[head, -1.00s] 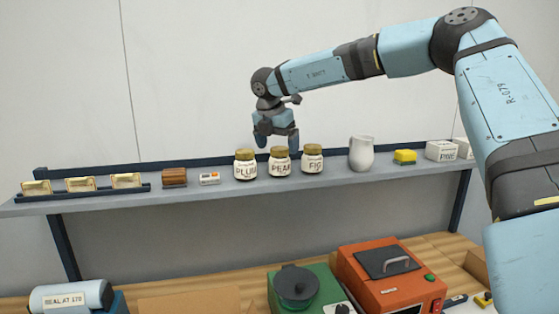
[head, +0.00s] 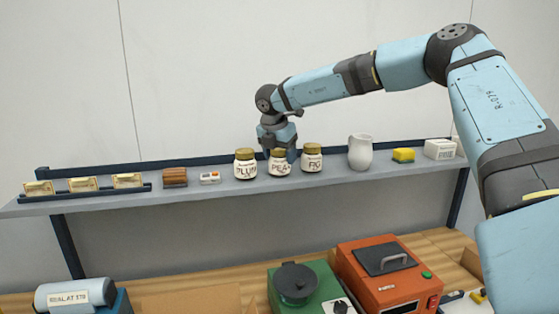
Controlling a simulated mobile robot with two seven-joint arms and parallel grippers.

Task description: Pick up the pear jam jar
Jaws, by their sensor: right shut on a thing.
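The pear jam jar (head: 280,168) stands on the grey shelf (head: 330,179), in the middle of three jars with gold lids. Its label is partly readable. The plum jar (head: 245,166) is on its left and the fig jar (head: 312,160) on its right. My right gripper (head: 280,153) has come down from above and is shut on the pear jar near its lid, with fingers at both sides. The jar is upright and appears to rest on the shelf. My left gripper is not in view.
A small white item (head: 210,178) and a brown block (head: 175,177) are on the left. An orange machine (head: 385,270) sits on the bench below.

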